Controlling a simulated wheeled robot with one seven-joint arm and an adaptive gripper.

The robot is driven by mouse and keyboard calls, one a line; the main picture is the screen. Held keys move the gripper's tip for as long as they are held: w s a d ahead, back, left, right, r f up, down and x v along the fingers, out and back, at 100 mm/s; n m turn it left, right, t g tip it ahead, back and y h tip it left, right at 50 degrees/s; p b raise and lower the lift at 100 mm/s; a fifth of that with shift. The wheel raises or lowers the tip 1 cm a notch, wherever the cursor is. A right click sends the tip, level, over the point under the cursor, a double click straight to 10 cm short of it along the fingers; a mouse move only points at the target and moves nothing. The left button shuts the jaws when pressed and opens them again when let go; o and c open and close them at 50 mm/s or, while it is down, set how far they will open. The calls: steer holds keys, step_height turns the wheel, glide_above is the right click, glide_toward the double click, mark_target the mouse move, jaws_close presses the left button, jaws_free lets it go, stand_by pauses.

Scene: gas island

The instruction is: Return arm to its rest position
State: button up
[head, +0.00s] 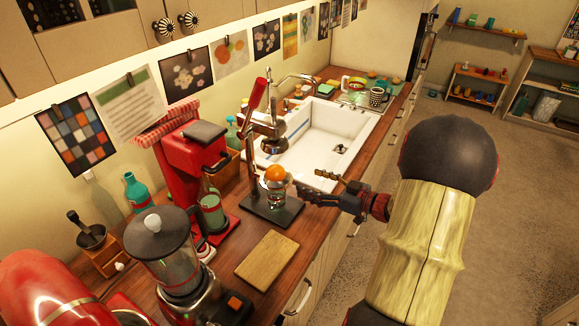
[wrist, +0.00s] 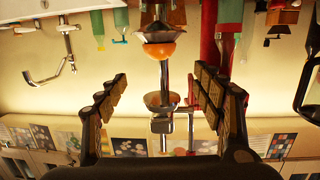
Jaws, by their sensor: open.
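My gripper (head: 316,186) is open and empty at the counter's front edge, pointing left toward the juice press (head: 275,211). In the wrist view, which is upside down, the two fingers of my gripper (wrist: 160,76) are spread wide with nothing between them. An orange piece (head: 275,174) sits on the press's cone above a glass (head: 274,194). The orange piece (wrist: 160,51) also shows in the wrist view, ahead and apart from the fingers. The press's red-handled lever (head: 257,95) stands raised. My arm reaches in from the right, over the floor.
A white sink (head: 318,140) lies behind the press. A wooden board (head: 267,260), a blender (head: 166,252) and a red coffee machine (head: 188,165) stand near it on the counter. Open floor (head: 520,200) lies right of my arm; shelves (head: 474,83) stand at the back.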

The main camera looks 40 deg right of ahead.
steer(key=s+d+f+m+g+h, duration=0.35)
steer(key=d+f+h, duration=0.35)
steer(key=d+f, duration=0.25)
steer(key=s+d+m+g+h, duration=0.3)
steer(key=s+d+g, duration=0.2)
steer(key=s+g, duration=0.25)
steer(key=s+a+r+n+y, duration=0.1)
steer(key=a+r, duration=0.4)
steer(key=a, duration=1)
steer(key=s+a+r+n+y+b, duration=0.1)
steer(key=a+r, duration=0.5)
steer(key=a, duration=0.9)
steer(key=s+a+r+n+y+b, duration=0.1)
steer(key=s+a+r+y, duration=0.2)
steer(key=a, duration=1.2)
step_height(320, 180, up, 3)
steer(key=shift+a+r+t+y, duration=0.1)
steer(key=shift+a+t+y, duration=0.2)
steer(key=shift+t+y, duration=0.1)
